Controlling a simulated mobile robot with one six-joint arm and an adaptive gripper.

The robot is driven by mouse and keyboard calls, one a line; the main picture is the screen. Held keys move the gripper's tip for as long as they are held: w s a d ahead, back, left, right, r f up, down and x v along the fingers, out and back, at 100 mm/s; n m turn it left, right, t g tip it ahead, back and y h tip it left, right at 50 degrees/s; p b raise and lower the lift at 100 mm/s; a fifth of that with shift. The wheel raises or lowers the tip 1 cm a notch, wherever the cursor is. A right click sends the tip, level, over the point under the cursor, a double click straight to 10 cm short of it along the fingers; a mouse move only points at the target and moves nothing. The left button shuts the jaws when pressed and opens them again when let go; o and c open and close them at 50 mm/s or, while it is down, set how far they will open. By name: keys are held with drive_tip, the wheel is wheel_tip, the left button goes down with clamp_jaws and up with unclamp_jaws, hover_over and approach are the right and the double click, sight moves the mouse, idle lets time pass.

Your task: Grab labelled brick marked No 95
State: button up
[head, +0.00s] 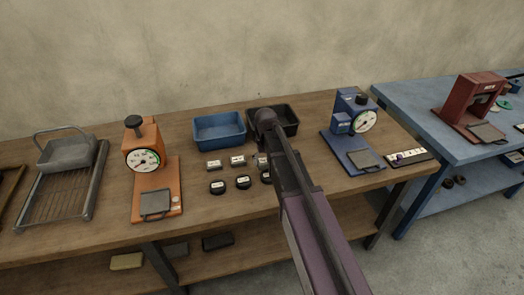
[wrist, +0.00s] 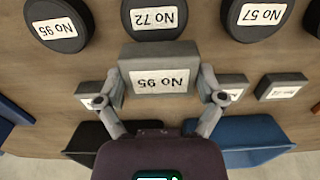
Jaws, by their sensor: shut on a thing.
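In the wrist view a grey rectangular brick (wrist: 134,58) with a white label reading No 95, upside down in the picture, sits between the fingers of my gripper (wrist: 161,76). The fingers are shut on its two short sides. It looks larger than the other bricks, so it seems raised above the table. A black round piece (wrist: 58,25) also marked No 95 lies at the upper left, apart from my gripper. In the head view my arm hides the gripper, and a grey block (head: 262,160) shows partly beside it; I cannot tell whether it is the held one.
Other labelled bricks (wrist: 280,86) and round pieces No 72 (wrist: 153,18) and No 57 (wrist: 253,18) lie close by. A blue bin (head: 219,130) and a black bin (head: 287,118) stand behind. An orange scale (head: 168,190) and a blue scale (head: 347,145) flank them.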

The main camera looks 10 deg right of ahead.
drive_tip(key=s, duration=0.5)
drive_tip(key=s+d, duration=0.1)
drive_tip(key=s, duration=0.2)
drive_tip(key=shift+r+p, duration=0.3)
drive_tip(key=shift+r, duration=0.05)
